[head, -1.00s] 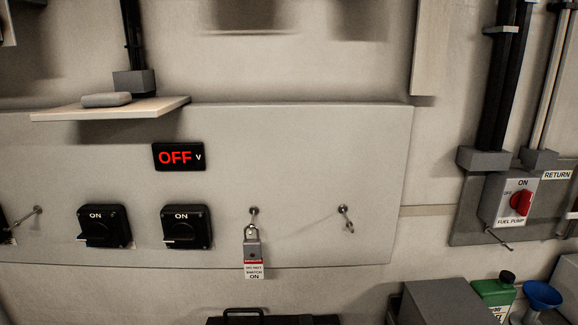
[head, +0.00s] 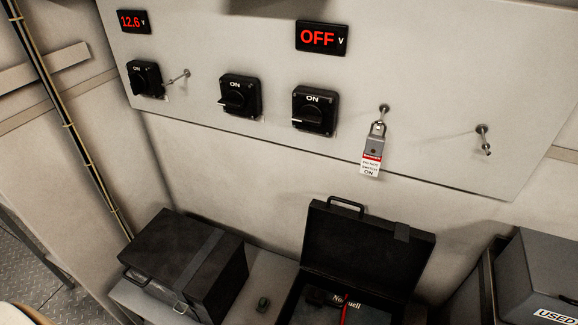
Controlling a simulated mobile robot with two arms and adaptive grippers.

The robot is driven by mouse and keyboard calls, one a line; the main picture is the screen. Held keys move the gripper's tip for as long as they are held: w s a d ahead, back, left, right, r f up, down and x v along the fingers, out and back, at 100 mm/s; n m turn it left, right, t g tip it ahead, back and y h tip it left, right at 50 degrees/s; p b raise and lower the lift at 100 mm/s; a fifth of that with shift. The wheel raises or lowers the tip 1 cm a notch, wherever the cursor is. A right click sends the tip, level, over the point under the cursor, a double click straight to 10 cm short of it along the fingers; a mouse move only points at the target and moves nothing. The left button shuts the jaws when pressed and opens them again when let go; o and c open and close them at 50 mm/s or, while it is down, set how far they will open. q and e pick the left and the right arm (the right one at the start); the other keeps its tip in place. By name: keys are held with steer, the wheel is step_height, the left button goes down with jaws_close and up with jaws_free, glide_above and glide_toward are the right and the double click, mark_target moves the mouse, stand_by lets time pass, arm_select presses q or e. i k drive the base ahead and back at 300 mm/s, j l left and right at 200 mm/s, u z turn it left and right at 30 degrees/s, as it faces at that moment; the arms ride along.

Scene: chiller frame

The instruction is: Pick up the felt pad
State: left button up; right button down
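I cannot pick out a felt pad for certain in the head view. A small dark greenish object (head: 263,304) lies on the grey bench between two black cases; it is too small to identify. The grey rounded block on the small shelf, seen a second ago, is out of view now. Neither of my grippers is in view.
A closed black box (head: 185,262) stands on the bench (head: 258,276). An open black case (head: 365,245) holds a red item. A grey USED bin (head: 540,270) is at right. Above, a panel (head: 420,75) carries black switches, a hanging tagged padlock (head: 373,148) and hooks.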

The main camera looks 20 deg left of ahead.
mark_target(261, 307)
steer(key=u, duration=0.95)
